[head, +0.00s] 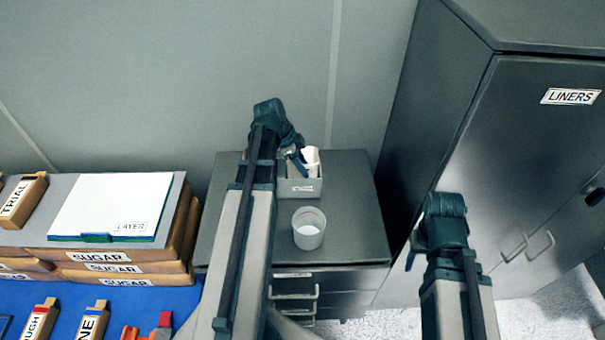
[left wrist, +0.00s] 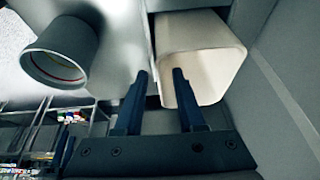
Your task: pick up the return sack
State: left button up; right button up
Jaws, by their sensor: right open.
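A cream-white open-mouthed sack (head: 311,157) stands in a grey labelled bin (head: 303,188) on the cabinet top; I take it for the return sack. It also shows large in the left wrist view (left wrist: 204,52), with its mouth open towards the camera. My left gripper (head: 297,164) is at the bin, partly hidden by its own arm in the head view. In the left wrist view its two fingers (left wrist: 158,78) are apart, near the sack's left edge; I cannot tell whether they touch it. My right gripper (head: 412,258) is mostly hidden behind its wrist, beside the tall cabinet.
A whitish cup (head: 308,229) stands on the drawer cabinet (head: 351,205) in front of the bin. A tall LINERS cabinet (head: 500,150) stands at right. Stacked SUGAR sacks (head: 120,256) with a LAYER sheet (head: 105,205) lie at left. The cabinet top right of the cup is clear.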

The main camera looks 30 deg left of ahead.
pick_arm(q)
jog(key=shift+f, duration=0.15)
grip_shut()
dwell(1.5)
